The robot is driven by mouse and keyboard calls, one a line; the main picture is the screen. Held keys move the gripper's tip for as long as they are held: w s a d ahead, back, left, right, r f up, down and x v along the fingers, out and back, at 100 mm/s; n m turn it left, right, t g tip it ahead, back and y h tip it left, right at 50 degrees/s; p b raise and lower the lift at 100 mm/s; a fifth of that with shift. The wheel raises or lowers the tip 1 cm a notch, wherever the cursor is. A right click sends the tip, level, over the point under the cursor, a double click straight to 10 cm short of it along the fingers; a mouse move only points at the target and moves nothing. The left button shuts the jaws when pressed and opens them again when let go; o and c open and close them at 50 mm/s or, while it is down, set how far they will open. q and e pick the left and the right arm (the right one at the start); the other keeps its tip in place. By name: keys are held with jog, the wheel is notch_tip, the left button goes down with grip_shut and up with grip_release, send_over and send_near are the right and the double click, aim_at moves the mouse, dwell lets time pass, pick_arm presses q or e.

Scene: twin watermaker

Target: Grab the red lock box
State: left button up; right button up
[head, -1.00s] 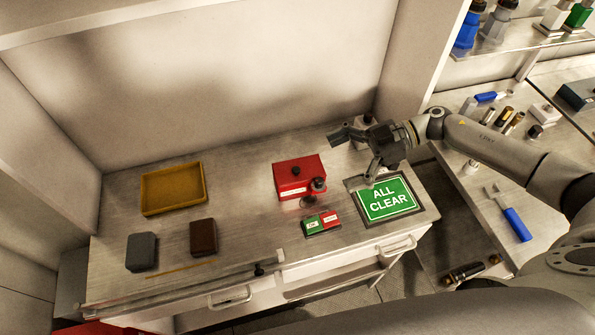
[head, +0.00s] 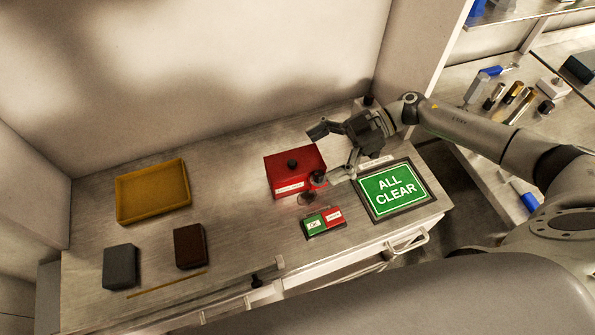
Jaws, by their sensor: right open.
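The red lock box (head: 283,175) sits on the metal counter, with a black knob on top, a pale label on its front and a small red and dark piece at its front right corner. My right gripper (head: 334,151) is open and empty, just right of the box. Its fingers point left toward the box, one farther back and one nearer the front. They look apart from the box, though the exact gap cannot be told. My left gripper is not in view.
A green ALL CLEAR sign (head: 402,196) lies under my right arm. A green and red block (head: 323,222) sits in front of the box. A yellow tray (head: 128,206), a grey block (head: 120,267) and a brown block (head: 189,246) are left. The counter between is clear.

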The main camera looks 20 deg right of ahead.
aim_at(300, 165)
jog(key=p+x, duration=0.1)
jog(key=x, duration=0.2)
jog(key=shift+a+r+p, duration=0.1)
jog(key=shift+a+p, duration=0.25)
jog(key=shift+p, duration=0.05)
jog(key=shift+a+f, duration=0.3)
jog(key=shift+a, duration=0.15)
jog(key=c, duration=1.7)
jog(key=shift+r, duration=0.15)
jog(key=shift+r+b, duration=0.3)
jog(key=shift+r, duration=0.2)
notch_tip(300, 165, up, 2)
jog(key=shift+r+b, duration=0.1)
jog(key=shift+b, duration=0.3)
jog(key=shift+c, duration=0.2)
jog(key=s+a+r+b, duration=0.2)
jog(key=s+a+r, duration=0.1)
jog(key=s+r, duration=0.6)
jog(key=s, duration=0.4)
jog(key=shift+s+r+b, duration=0.3)
jog(key=shift+b, duration=0.1)
